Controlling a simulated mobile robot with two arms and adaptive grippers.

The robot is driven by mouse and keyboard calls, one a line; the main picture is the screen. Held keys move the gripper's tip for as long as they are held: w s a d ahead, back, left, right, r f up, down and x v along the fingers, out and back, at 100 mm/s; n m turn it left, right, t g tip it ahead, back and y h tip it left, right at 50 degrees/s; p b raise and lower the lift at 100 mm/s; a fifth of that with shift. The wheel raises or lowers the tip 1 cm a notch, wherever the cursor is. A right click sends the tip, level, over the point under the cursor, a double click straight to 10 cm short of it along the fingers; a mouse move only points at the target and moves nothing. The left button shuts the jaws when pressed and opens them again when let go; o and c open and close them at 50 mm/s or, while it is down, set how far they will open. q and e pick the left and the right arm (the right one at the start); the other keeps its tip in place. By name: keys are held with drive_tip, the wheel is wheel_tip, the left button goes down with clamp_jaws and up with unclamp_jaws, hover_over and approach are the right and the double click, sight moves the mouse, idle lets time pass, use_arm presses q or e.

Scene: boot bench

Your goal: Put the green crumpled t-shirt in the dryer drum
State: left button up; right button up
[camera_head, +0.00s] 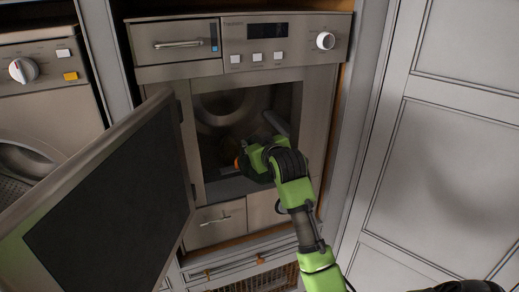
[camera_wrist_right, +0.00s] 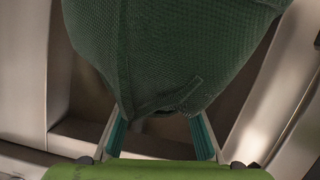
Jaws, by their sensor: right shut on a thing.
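The green t-shirt (camera_wrist_right: 165,50) fills the top of the right wrist view as a dark green, bunched, coarse-woven cloth. My right gripper (camera_wrist_right: 160,128) is shut on its lower end, with one finger on each side. In the head view my right arm reaches through the open front of the dryer (camera_head: 275,72). The right gripper (camera_head: 255,163) is at the opening, in front of the dim drum (camera_head: 228,108). The gripper and arm hide most of the shirt in that view, so how deep it sits is hard to tell. My left gripper is not in view.
The dryer door (camera_head: 110,195) is swung open to the left, its edge close to the opening. A second machine (camera_head: 45,95) stands at the far left. A pale panelled door (camera_head: 450,150) is at the right. A wire basket (camera_head: 265,280) is below.

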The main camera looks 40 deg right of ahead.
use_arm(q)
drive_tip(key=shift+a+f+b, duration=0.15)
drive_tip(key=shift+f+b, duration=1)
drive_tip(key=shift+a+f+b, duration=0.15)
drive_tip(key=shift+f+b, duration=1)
use_arm(e)
drive_tip(key=w+d, duration=0.2)
drive_tip(key=w, duration=0.8)
drive_tip(key=w+d, duration=0.3)
drive_tip(key=w, duration=0.8)
drive_tip(key=shift+r, duration=0.1)
drive_tip(key=shift+f+b, duration=1.8)
drive_tip(key=shift+f, duration=1.9)
drive_tip(key=o, duration=1.3)
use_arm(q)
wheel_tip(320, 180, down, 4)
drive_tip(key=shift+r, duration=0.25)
